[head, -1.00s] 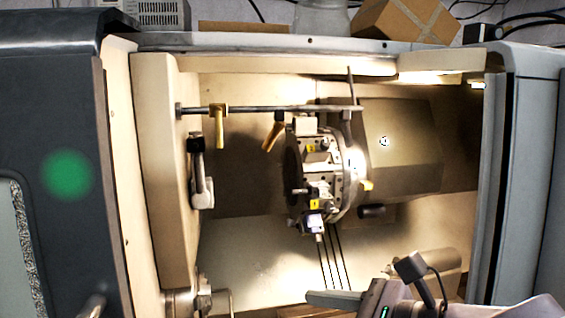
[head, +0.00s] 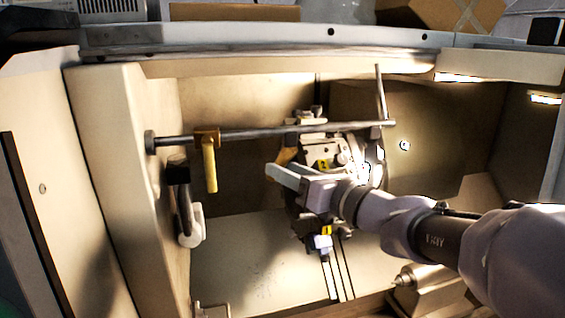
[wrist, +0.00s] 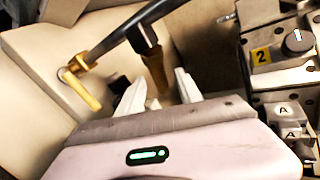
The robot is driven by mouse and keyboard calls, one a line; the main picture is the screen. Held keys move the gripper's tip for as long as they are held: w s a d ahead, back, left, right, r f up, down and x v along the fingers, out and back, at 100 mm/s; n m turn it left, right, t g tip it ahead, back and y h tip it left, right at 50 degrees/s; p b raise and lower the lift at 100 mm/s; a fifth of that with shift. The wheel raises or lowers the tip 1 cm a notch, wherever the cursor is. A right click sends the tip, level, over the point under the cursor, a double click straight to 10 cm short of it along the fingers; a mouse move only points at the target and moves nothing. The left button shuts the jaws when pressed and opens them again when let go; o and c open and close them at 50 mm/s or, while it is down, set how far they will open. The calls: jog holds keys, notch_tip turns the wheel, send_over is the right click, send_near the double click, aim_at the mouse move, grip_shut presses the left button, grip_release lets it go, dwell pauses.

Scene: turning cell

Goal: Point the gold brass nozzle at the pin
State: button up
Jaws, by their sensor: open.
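Two gold nozzles hang from a grey bar. One, with a gold collar (head: 210,172), hangs nearly straight down at the left; it also shows in the wrist view (wrist: 85,92). The other, with a dark collar (wrist: 153,68), is tilted in the head view (head: 286,152), partly hidden by my gripper. My gripper (head: 272,172) is open in front of the turret. In the wrist view its two fingers (wrist: 160,92) stand either side of the dark-collared nozzle, with gaps visible; I cannot tell its depth between them. I cannot pick out the pin with certainty.
The bar (head: 260,132) crosses the machine from the left wall. The tool turret (head: 322,150), with yellow number labels, stands close behind and right of my gripper. A grey jointed fitting (head: 188,215) is on the left wall. A pointed metal part (head: 405,281) sits lower right.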

jog(key=shift+x, duration=1.15)
jog(key=shift+w+a, duration=0.3)
jog(key=shift+w, duration=0.05)
jog(key=shift+s+r, duration=0.1)
grip_shut()
